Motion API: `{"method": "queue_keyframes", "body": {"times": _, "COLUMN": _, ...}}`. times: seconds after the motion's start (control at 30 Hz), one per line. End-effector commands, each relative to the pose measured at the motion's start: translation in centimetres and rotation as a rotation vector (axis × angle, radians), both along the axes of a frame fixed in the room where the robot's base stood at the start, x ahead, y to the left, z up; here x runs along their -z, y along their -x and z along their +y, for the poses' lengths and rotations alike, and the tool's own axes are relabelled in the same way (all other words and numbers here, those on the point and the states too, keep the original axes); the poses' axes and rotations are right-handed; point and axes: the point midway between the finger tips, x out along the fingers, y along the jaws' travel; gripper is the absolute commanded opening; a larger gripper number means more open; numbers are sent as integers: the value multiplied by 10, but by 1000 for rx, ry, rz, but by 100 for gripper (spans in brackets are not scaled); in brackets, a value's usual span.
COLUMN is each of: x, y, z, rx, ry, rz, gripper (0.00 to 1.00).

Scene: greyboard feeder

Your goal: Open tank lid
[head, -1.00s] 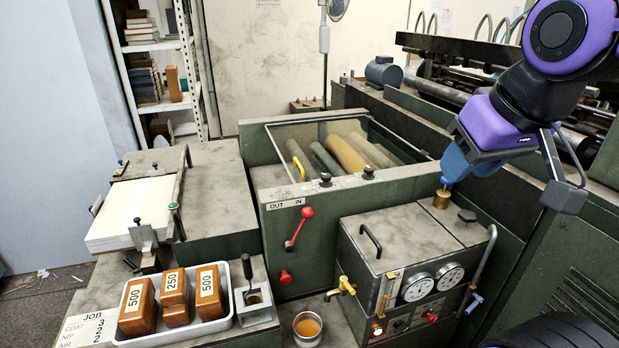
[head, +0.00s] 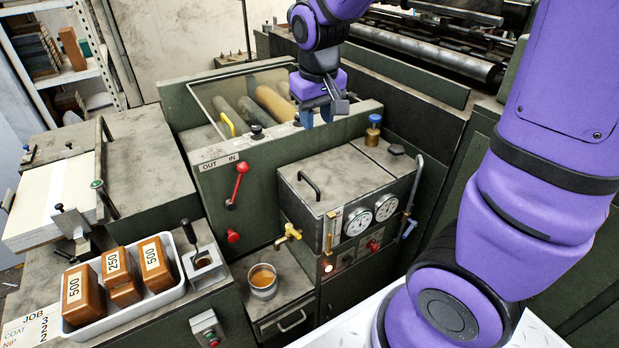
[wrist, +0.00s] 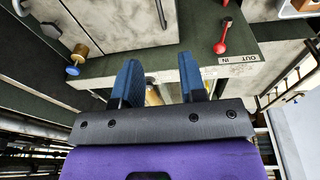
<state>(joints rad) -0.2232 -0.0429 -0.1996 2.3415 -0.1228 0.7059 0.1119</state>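The tank is a dark green box with a worn grey top; its lid (head: 335,178) lies flat and shut, with a black bar handle (head: 310,184) near its left end. In the wrist view, part of the lid (wrist: 125,22) and the handle (wrist: 160,13) show at the top. A brass fitting with a blue knob (head: 374,130) stands at the lid's back edge. My gripper (head: 318,116) is above the front rail of the roller housing, behind and above the lid. In the wrist view, its two blue fingers (wrist: 158,78) are apart with nothing held between them.
The roller housing (head: 205,160) has a yellow handle, black knobs and a red lever (head: 238,182). A cup of amber liquid (head: 262,281) and a tray of wooden blocks (head: 183,287) are front left.

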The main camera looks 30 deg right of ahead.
Motion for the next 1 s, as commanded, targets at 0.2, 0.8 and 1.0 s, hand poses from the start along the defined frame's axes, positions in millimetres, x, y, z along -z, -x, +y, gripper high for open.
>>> {"method": "queue_keyframes", "body": {"times": 0.2, "x": 57, "y": -36, "z": 2, "rx": -8, "ry": 63, "rz": 81, "gripper": 38}}
{"method": "queue_keyframes", "body": {"times": 0.8, "x": 129, "y": -62, "z": -2, "rx": -20, "ry": 132, "rz": 142, "gripper": 38}}
{"method": "queue_keyframes", "body": {"times": 1.0, "x": 163, "y": -61, "z": -9, "rx": -20, "ry": 132, "rz": 143, "gripper": 38}}
